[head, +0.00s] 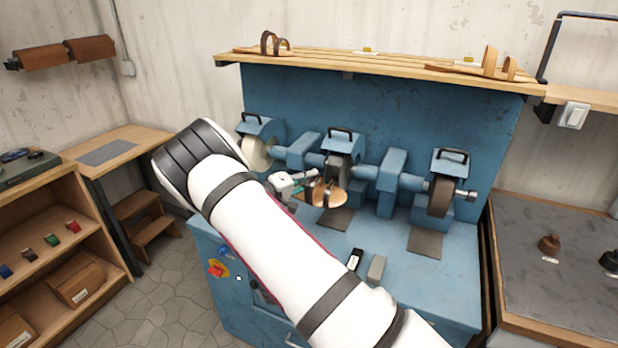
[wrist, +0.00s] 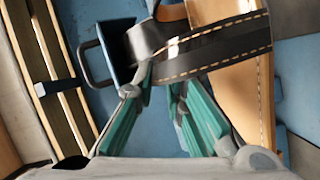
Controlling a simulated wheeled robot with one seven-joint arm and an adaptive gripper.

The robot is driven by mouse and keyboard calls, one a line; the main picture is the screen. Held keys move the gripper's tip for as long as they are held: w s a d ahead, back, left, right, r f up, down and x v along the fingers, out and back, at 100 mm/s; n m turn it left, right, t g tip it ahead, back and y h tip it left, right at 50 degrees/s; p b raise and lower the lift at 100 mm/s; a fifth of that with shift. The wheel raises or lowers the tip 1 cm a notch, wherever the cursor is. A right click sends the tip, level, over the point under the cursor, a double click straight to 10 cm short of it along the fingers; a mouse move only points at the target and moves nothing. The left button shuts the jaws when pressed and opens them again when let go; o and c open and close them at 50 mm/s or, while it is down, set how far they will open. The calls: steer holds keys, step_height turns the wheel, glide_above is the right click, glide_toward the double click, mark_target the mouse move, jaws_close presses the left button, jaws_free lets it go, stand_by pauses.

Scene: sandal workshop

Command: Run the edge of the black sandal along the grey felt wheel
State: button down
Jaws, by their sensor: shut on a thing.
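The black sandal (head: 330,197) has a tan sole and black straps; in the wrist view its black strap with pale stitching (wrist: 215,46) crosses over the tan sole. My gripper (head: 303,186) is shut on the sandal's strap, and its teal fingers also show in the wrist view (wrist: 163,82). The grey felt wheel (head: 336,167) appears to be the middle wheel on the blue machine. The sandal is in front of and below it in the head view; I cannot tell whether they touch. My arm hides part of the bench.
A cream wheel (head: 256,153) is to the left and a brown-grey wheel (head: 438,196) to the right. A black-and-white block (head: 355,259) and a grey block (head: 376,269) lie on the blue bench. A wooden shelf (head: 390,67) with sandals runs above.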

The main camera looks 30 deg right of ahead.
mark_target(330, 185)
steer(key=shift+s+d+p, duration=0.5)
steer(key=shift+s+p, duration=0.05)
steer(key=shift+s, duration=0.1)
steer(key=shift+s+d, duration=0.2)
stand_by(1.3)
steer(key=shift+s+d+p, duration=0.2)
steer(key=shift+s+p, duration=0.05)
steer(key=shift+p, duration=0.15)
steer(key=shift+s+d+p, duration=0.4)
steer(key=shift+s+d, duration=0.1)
stand_by(0.9)
steer(key=shift+s+d, duration=0.25)
steer(key=shift+s+d+f+p, duration=0.1)
steer(key=shift+s+d+p, duration=0.1)
steer(key=shift+s+p, duration=0.15)
steer(key=shift+s+d, duration=0.1)
steer(key=shift+d, duration=0.05)
steer(key=shift+s+d, duration=0.15)
stand_by(0.3)
steer(key=shift+s+d+p, duration=0.65)
steer(key=shift+d+p, duration=0.15)
steer(key=shift+p, duration=0.15)
stand_by(1.9)
